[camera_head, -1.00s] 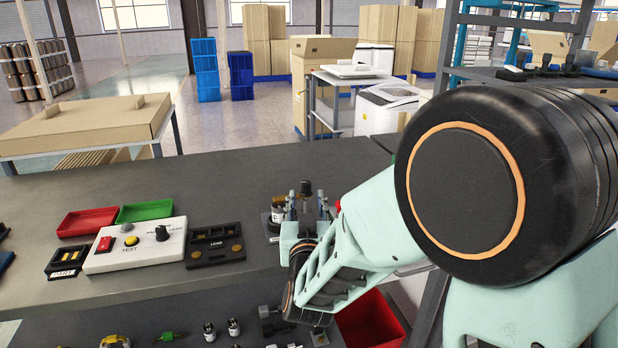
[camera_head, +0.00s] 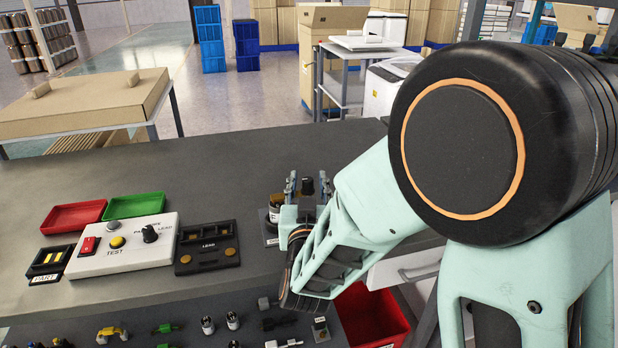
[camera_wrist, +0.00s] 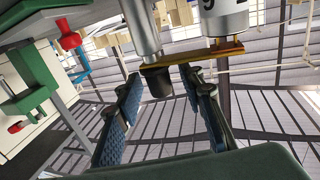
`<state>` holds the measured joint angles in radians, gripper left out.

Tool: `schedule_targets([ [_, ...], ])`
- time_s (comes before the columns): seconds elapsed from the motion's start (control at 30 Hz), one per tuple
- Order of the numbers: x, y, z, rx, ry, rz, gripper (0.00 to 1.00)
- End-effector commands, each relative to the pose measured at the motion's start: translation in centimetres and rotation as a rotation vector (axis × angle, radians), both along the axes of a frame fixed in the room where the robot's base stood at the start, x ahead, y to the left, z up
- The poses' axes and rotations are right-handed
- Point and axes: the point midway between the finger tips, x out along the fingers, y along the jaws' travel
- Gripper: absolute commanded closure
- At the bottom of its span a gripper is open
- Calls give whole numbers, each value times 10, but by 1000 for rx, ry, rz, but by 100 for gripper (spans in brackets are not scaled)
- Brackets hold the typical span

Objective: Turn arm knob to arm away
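The white control box (camera_head: 92,263) lies on the grey bench at left in the head view. Its black knob (camera_head: 150,233) stands near the right end, by printed labels only partly legible. My gripper (camera_head: 308,186) is well to the right of the box, over the bench. In the wrist view my gripper (camera_wrist: 165,108) has two blue-padded fingers spread apart. A dark-tipped silver cylinder (camera_wrist: 148,35) shows between or beyond them; I cannot tell whether they touch it. The knob is not recognisable in the wrist view.
A yellow button (camera_head: 117,242) and red switch (camera_head: 90,245) share the box. A black LEAD tray (camera_head: 206,262) lies between box and gripper. Red (camera_head: 73,216) and green (camera_head: 136,205) trays lie behind. A labelled cylinder (camera_head: 273,213) stands close by my gripper.

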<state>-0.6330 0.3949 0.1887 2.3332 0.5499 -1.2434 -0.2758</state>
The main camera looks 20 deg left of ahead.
Motion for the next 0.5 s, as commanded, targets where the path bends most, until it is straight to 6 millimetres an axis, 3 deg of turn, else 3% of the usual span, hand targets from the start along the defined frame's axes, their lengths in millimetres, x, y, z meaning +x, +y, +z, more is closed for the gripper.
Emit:
schedule_targets([
  [0.2, 0, 0, 0, 0, 0, 0, 65],
  [0.5, 0, 0, 0, 0, 0, 0, 98],
])
